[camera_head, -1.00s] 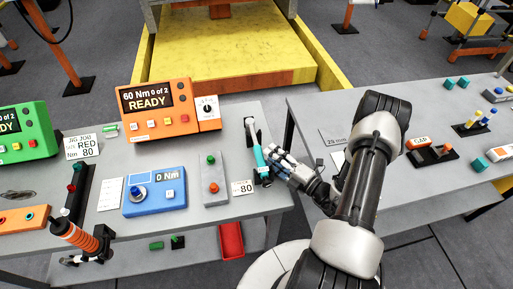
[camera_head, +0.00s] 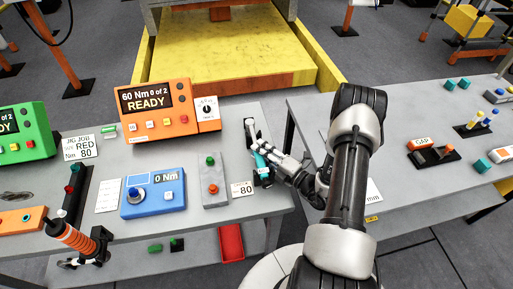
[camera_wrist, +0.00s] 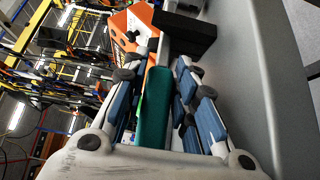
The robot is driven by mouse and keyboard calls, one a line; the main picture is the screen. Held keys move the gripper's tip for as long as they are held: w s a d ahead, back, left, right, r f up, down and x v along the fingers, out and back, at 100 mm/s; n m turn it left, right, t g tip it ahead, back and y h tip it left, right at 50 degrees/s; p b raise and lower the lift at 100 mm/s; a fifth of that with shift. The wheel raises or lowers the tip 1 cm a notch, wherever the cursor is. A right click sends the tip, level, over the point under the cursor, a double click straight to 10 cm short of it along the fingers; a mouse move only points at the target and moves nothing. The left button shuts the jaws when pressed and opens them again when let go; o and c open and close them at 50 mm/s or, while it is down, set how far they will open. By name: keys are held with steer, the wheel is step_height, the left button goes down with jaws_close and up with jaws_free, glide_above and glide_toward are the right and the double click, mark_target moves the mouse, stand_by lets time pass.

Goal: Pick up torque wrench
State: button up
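A torque wrench with a teal handle (camera_head: 259,160) and a grey shaft (camera_head: 250,132) is at the right edge of the left bench, in a dark holder. My gripper (camera_head: 262,155) is at the handle from the right and hides part of it. In the wrist view the teal handle (camera_wrist: 155,105) runs between the two fingers of my gripper (camera_wrist: 166,62). The fingers stand open on both sides, with narrow gaps to the handle. A black holder block (camera_wrist: 186,33) lies just beyond the fingertips. A second wrench with an orange handle (camera_head: 75,237) is at the front left.
An orange controller (camera_head: 155,112) reading READY, a blue tester (camera_head: 153,193) and a grey button box (camera_head: 213,180) stand left of the wrench. A card marked 80 (camera_head: 242,189) lies close by. A gap separates this bench from the right bench (camera_head: 400,190).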

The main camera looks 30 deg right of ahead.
jaws_close()
stand_by(0.3)
stand_by(0.3)
step_height(320, 180, up, 20)
steer(key=p, duration=0.6)
stand_by(0.5)
